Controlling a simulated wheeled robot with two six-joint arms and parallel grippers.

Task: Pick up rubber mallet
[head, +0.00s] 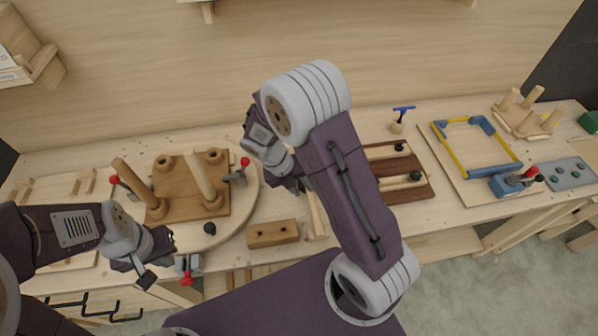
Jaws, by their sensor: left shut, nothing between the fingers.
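No rubber mallet can be made out for certain. A pale wooden stick (316,216), perhaps its handle, lies on the bench beside the drilled wooden block, and its far end is hidden behind my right arm. My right gripper (294,186) is above the bench near that end, mostly covered by its own arm, so its fingers cannot be read. My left gripper (147,279) is shut and empty at the bench's front edge, left of the red-tipped clamp and well away from the stick.
A round board (247,205) carries a brown chair form (183,188) with upright pegs and red-knobbed clamps. A drilled wooden block (273,233) sits right of it. A yellow-blue frame (463,150), a blue vise (506,184) and a peg rack (527,118) stand at right.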

